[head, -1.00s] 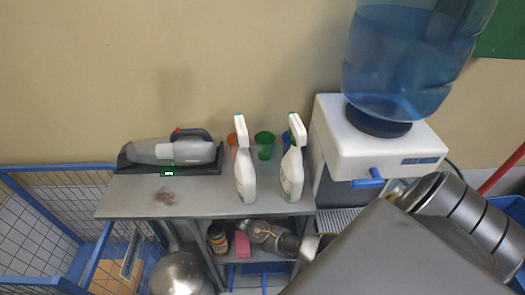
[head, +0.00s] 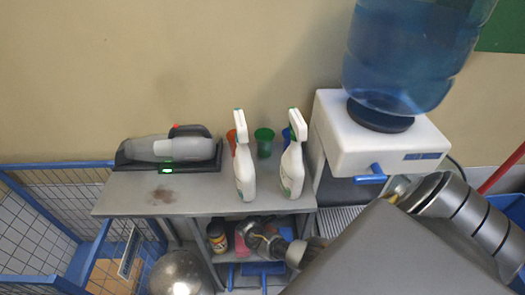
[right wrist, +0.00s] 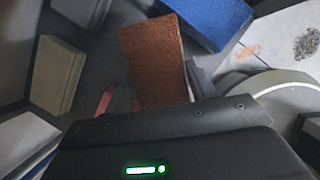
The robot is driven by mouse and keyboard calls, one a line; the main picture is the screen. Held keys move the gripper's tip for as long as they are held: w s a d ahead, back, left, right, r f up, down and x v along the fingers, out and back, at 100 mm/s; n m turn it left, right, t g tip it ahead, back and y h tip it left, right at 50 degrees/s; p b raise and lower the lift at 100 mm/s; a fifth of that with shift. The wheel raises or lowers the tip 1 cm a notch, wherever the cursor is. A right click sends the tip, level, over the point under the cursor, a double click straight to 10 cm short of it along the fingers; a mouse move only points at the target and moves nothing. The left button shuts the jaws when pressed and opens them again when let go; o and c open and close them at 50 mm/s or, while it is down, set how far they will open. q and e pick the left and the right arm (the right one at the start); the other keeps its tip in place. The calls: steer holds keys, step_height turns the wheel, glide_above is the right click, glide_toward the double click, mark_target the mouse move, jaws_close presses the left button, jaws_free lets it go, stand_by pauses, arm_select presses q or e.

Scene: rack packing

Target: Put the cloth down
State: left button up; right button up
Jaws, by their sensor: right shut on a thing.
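The fingertips are largely hidden. My left gripper is not in view.
Two spray bottles (head: 245,176), cups (head: 264,142) and a handheld vacuum (head: 170,148) stand on the tabletop (head: 205,201). A water dispenser (head: 380,150) is at right, a blue wire cage (head: 55,215) at left.

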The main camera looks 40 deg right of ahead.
steer(key=shift+f+b, duration=0.35)
steer(key=shift+f, duration=0.25)
steer(key=o, duration=0.9)
steer(key=shift+r, duration=0.3)
steer(key=p+v, duration=0.3)
steer(key=v, duration=0.4)
steer(key=shift+w+d+r, duration=0.1)
steer(key=shift+r, duration=0.45)
steer(key=shift+a, duration=0.25)
